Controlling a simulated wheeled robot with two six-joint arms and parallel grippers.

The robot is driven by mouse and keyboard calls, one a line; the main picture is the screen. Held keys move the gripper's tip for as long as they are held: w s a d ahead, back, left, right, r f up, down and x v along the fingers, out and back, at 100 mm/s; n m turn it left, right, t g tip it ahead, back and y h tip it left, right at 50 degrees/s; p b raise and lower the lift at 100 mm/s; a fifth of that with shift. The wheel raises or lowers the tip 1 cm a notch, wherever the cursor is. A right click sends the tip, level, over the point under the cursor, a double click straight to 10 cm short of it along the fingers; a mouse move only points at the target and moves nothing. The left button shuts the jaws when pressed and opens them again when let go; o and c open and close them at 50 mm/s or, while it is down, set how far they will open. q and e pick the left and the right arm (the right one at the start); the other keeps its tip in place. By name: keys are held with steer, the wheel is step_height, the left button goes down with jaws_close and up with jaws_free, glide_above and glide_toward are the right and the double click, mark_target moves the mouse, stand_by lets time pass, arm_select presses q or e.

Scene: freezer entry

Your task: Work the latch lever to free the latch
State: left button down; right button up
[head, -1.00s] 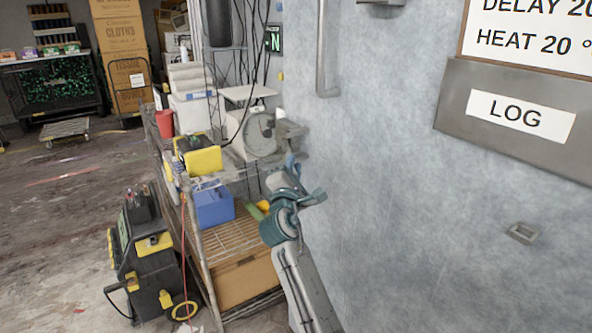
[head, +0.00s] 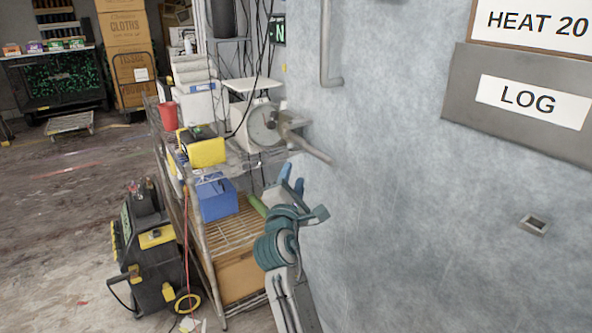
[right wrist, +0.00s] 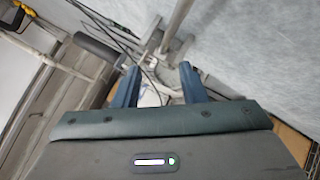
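The latch lever (head: 311,146) is a grey metal bar at the edge of the pale wall panel. It points outward and down to the right from its metal mount (head: 290,122). In the right wrist view the lever (right wrist: 178,20) runs up from its mount, beyond the fingertips. My right gripper (head: 291,176) is just below the lever in the head view, its blue fingers apart. The right wrist view shows the gripper (right wrist: 158,76) open, with nothing held between the fingers. My left gripper is not in view.
A wire shelf rack (head: 203,240) stands close left of my right arm, holding a blue box (head: 215,200) and a yellow case (head: 207,153). A black and yellow cart (head: 155,255) stands beside it. A pipe-like bar (head: 325,45) and a small bracket (head: 533,225) project from the panel.

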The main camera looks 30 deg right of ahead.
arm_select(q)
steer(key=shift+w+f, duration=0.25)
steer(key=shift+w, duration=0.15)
arm_select(e)
steer(key=v, duration=0.3)
steer(key=shift+s, duration=0.15)
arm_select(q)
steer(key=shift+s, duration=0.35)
arm_select(e)
steer(key=shift+f, duration=0.15)
